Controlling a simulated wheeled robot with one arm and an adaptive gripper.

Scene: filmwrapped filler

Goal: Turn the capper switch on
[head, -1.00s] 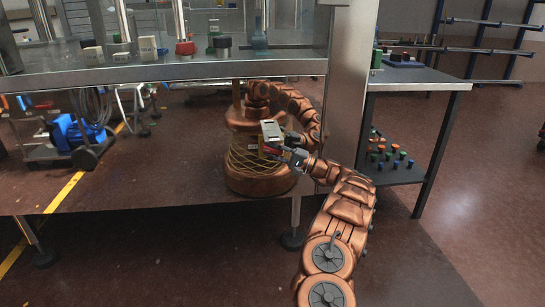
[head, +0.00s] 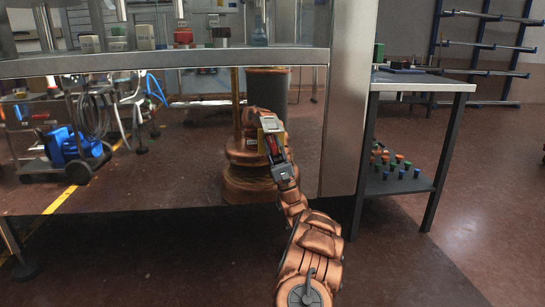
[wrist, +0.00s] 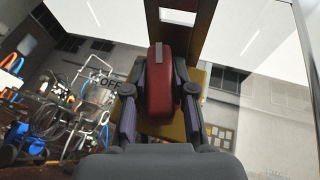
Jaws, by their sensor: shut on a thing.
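The capper switch is a red knob (wrist: 161,85) with a pale mark at its upper end, mounted on a yellow plate (wrist: 202,105). In the wrist view it stands nearly upright, leaning slightly left. In the head view, my gripper (head: 277,160) is at the yellow-edged switch box (head: 270,124), in front of the machine's shiny lower panel.
The steel machine ledge (head: 150,62) runs above the switch, with small items on it. A steel post (head: 345,120) stands close to the right of my arm. A side table (head: 420,82) with a lower shelf of coloured caps stands further right. Open floor lies beyond it.

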